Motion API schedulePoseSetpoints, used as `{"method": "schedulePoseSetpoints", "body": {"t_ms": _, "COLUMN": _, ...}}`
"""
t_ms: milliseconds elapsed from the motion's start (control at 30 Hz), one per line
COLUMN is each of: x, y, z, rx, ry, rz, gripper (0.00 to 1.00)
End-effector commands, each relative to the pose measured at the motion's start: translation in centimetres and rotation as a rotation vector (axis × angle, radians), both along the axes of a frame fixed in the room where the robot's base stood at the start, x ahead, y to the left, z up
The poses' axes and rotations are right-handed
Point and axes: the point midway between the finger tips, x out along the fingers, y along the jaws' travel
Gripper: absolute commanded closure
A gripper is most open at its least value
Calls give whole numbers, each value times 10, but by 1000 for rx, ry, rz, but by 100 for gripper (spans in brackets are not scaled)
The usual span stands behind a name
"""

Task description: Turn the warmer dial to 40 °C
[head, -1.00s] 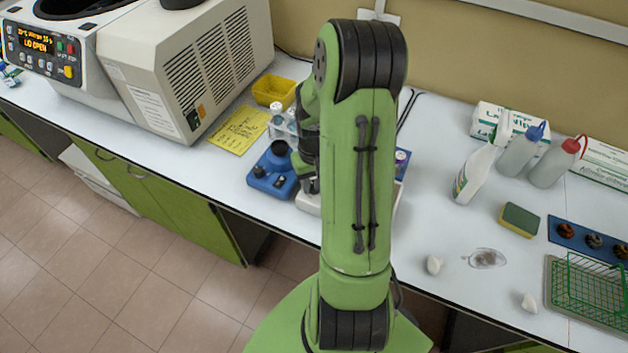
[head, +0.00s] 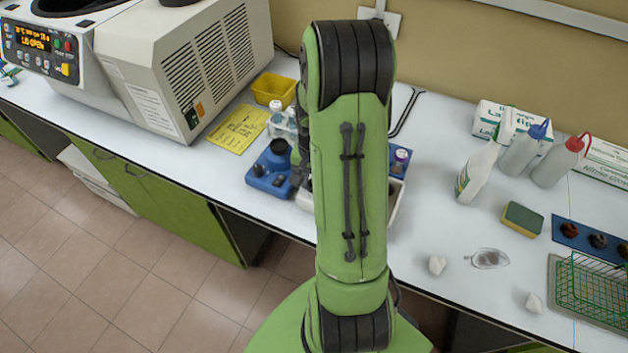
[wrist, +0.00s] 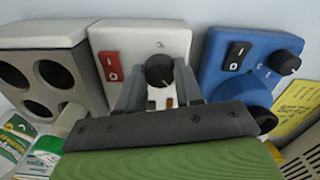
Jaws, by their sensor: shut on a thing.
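The warmer's white control panel (wrist: 118,42) is in the middle of the wrist view, with a red rocker switch (wrist: 109,66) at its left. Its black dial (wrist: 160,70) has a pale pointer mark; the scale is too small to read. My gripper (wrist: 161,82) is at the panel, with its fingers on either side of the dial, shut on it. A grey block with round holes (wrist: 45,75) is to the left of the panel. In the head view my arm hides the dial and nearly all of my gripper.
A blue device (wrist: 235,55) with its own black knob and switch is close on the right; it also shows in the head view (head: 270,172). A yellow note (head: 236,130) and tray (head: 273,88) are behind it. Bottles (head: 478,172) and a sponge (head: 522,219) are at the right.

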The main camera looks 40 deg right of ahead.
Motion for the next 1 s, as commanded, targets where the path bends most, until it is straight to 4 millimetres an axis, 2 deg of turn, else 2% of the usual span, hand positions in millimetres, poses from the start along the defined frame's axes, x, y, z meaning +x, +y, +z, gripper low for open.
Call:
{"method": "schedulePoseSetpoints", "body": {"t_ms": 400, "x": 1, "y": 0, "z": 0, "rx": -1, "ry": -3, "rz": -244, "gripper": 95}}
{"method": "schedulePoseSetpoints", "body": {"t_ms": 1000, "x": 0, "y": 0, "z": 0, "rx": -1, "ry": -2, "rz": -303, "gripper": 95}}
